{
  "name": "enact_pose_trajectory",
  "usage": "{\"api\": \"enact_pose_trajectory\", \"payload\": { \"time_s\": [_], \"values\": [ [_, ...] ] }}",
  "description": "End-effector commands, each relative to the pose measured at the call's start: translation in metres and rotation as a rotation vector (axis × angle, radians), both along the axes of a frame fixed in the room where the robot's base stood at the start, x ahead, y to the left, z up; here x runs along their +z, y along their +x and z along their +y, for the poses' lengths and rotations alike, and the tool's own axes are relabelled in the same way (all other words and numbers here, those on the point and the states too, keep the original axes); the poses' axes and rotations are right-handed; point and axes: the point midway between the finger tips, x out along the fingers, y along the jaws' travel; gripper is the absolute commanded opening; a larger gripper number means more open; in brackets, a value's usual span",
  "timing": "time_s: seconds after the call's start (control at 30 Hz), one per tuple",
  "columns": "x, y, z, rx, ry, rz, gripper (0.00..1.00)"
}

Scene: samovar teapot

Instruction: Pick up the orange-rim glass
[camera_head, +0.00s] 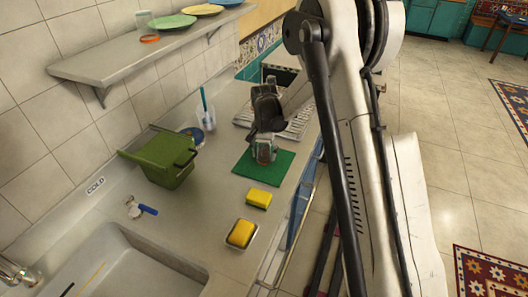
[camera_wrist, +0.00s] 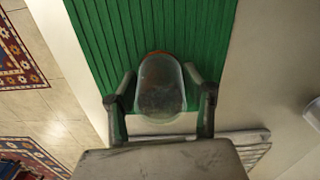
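The orange-rim glass (camera_wrist: 162,90) is a clear glass on a green ribbed mat (camera_head: 244,167). In the wrist view its orange rim shows at the far end, away from my palm. In the head view the glass (camera_head: 264,152) stands on the mat directly below my gripper (camera_head: 264,138), with a reddish band low on it. In the wrist view the two fingers of my gripper (camera_wrist: 160,75) flank the glass, one on each side, with their tips very close to its wall. I cannot tell whether they touch it. The glass seems to rest on the mat.
A green bin (camera_head: 163,157) stands left of the mat. A yellow sponge (camera_head: 259,198) and a yellow sponge in a dish (camera_head: 241,233) lie in front. A cup with a teal stick (camera_head: 206,117) and a drying rack (camera_head: 297,122) are behind. A wall shelf (camera_head: 120,55) holds plates.

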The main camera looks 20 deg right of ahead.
Motion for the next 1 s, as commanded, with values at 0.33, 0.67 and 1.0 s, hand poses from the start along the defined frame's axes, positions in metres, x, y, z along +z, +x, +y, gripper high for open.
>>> {"api": "enact_pose_trajectory", "payload": {
  "time_s": [0.33, 0.67, 1.0],
  "values": [
    [0.000, 0.000, 0.000, 0.000, 0.000, 0.000, 0.13],
    [0.010, 0.000, 0.000, 0.000, 0.000, 0.000, 0.13],
    [0.057, -0.016, 0.026, 0.004, 0.000, 0.001, 0.13]
  ]
}}
